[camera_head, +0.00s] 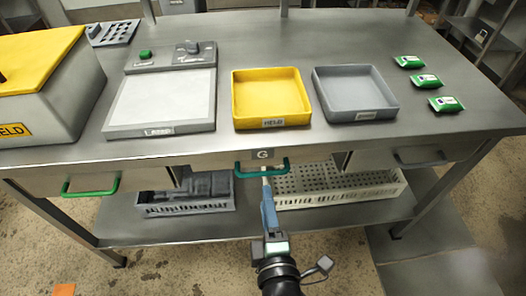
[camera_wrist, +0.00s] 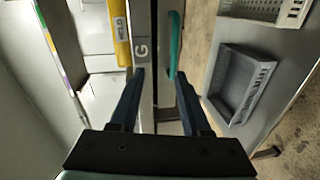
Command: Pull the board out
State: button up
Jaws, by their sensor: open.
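The board's front edge (camera_head: 263,155) carries a "G" label and sits at the middle of the table's front, with a green handle (camera_head: 250,170) below the label. In the wrist view the "G" strip (camera_wrist: 141,50) runs up the picture, and the teal handle (camera_wrist: 174,45) stands out to its right. My gripper (camera_wrist: 159,74) is open, with its dark fingers pointing at the strip and handle. The right fingertip is close to the handle's near end; I cannot tell whether it touches. In the head view my gripper (camera_head: 267,182) is just below the handle and partly covers it.
On the table stand a yellow tray (camera_head: 268,88), a grey tray (camera_head: 355,80), a scale (camera_head: 162,101), a yellow-lidded box (camera_head: 50,100) and green packets (camera_head: 425,80). Drawers with a green handle (camera_head: 91,189) and a grey handle (camera_head: 419,159) flank the board. Crates (camera_head: 340,190) stand on the lower shelf.

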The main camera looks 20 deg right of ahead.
aim_at(265, 175)
jog(key=shift+n+g, duration=0.3)
jog(key=shift+n, duration=0.1)
jog(key=x, duration=0.4)
jog(key=f+x, duration=0.1)
jog(key=x, duration=0.2)
jog(key=f+x, duration=0.1)
jog(key=x, duration=0.3)
jog(key=shift+d, duration=0.45)
grip_shut()
dwell(0.7)
